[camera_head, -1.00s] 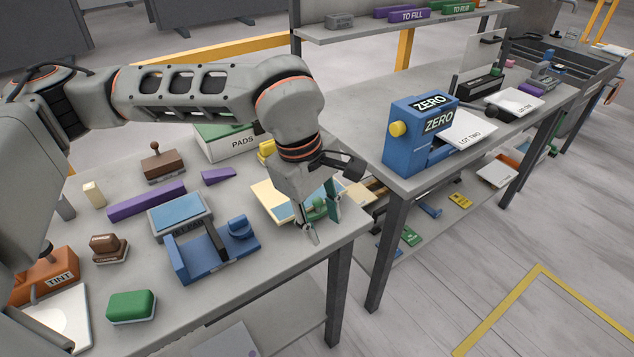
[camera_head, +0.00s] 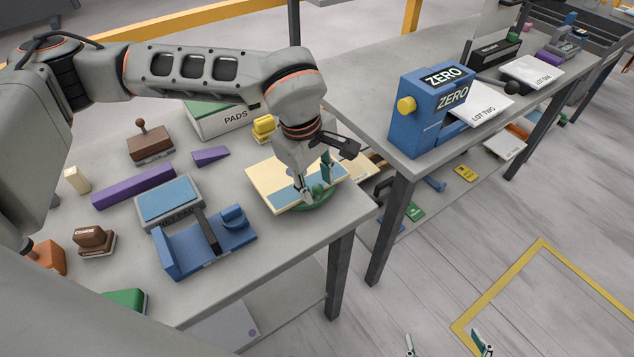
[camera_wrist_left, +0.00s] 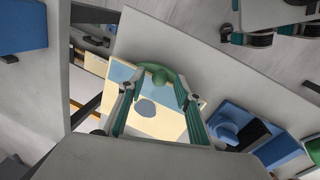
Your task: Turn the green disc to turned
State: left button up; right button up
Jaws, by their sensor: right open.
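The green disc (camera_head: 322,203) lies near the front right corner of the left table, mostly hidden under a cream and blue board. A rounded green knob (camera_head: 318,188) stands at its edge; the knob (camera_wrist_left: 159,77) also shows in the left wrist view, with the disc's green rim (camera_wrist_left: 180,77) beside it. My left gripper (camera_head: 315,188) points down over the board at the knob. In the left wrist view its fingers (camera_wrist_left: 157,91) are apart, with the knob between and slightly beyond them; contact cannot be told. My right gripper (camera_head: 445,344) is open and empty at the bottom edge, above the floor.
A blue fixture (camera_head: 205,243) and a blue-topped pad (camera_head: 170,202) lie left of the disc. A yellow object (camera_head: 264,128) and a PADS box (camera_head: 222,120) stand behind. A second table with a blue ZERO machine (camera_head: 425,115) is to the right, across a gap.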

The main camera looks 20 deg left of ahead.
pick_arm(q)
jog(key=shift+f, duration=0.5)
jog(key=shift+w, duration=0.1)
pick_arm(e)
jog(key=shift+w+r, duration=0.3)
jog(key=shift+r, duration=0.15)
pick_arm(q)
grip_shut()
pick_arm(e)
jog(key=shift+f, duration=0.1)
pick_arm(q)
jog(key=shift+d, duration=0.1)
pick_arm(e)
jog(key=shift+f, duration=0.1)
